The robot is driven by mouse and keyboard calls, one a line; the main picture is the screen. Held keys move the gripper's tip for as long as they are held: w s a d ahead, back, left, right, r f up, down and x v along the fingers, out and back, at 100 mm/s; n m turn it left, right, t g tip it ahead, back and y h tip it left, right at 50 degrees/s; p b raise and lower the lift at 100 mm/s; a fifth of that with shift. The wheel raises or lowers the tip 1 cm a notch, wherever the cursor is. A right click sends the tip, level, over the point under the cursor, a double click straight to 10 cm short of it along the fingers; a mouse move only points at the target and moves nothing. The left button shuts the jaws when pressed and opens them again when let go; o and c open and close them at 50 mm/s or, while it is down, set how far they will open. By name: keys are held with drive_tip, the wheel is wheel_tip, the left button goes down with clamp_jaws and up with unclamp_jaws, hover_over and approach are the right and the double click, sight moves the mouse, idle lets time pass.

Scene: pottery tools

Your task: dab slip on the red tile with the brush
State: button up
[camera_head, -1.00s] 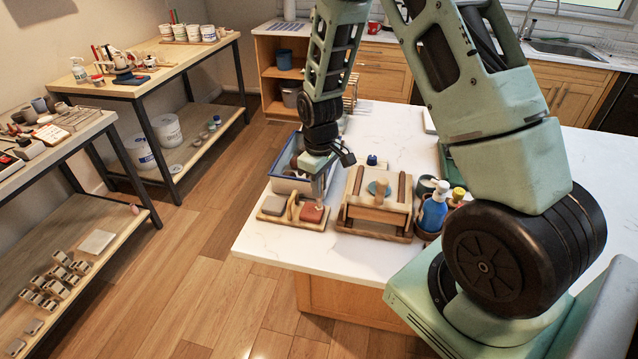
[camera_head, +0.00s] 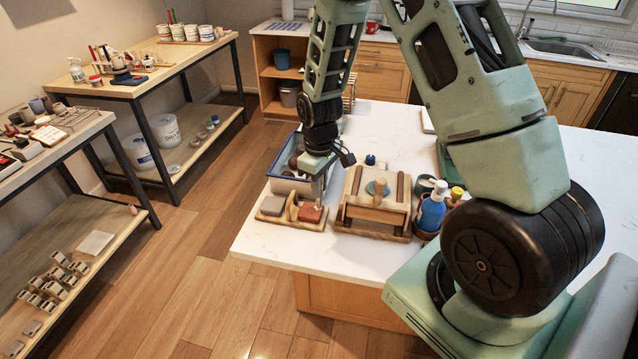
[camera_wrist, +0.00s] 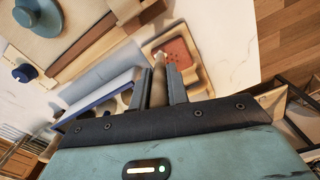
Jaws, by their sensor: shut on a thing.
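The red tile (camera_head: 310,213) lies on the right side of a small wooden board (camera_head: 272,219) near the counter's front left edge. A grey tile (camera_head: 272,205) lies on the board's left side. In the wrist view the red tile (camera_wrist: 176,50) shows dark spots on its face. My gripper (camera_wrist: 160,82) is shut on the brush (camera_wrist: 158,66), whose handle runs between the fingers. The brush points toward the red tile, with its tip at the tile's near edge in the wrist view. I cannot tell whether the tip touches it.
A wooden press-like stand (camera_head: 372,205) is close to the right of the board. A blue-rimmed tray (camera_head: 283,184) sits behind the board. The counter's front left corner (camera_head: 262,246) is bare.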

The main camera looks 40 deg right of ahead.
drive_tip(key=shift+r+p, duration=2.5)
drive_tip(key=shift+r, duration=0.95)
drive_tip(key=shift+f, duration=0.1)
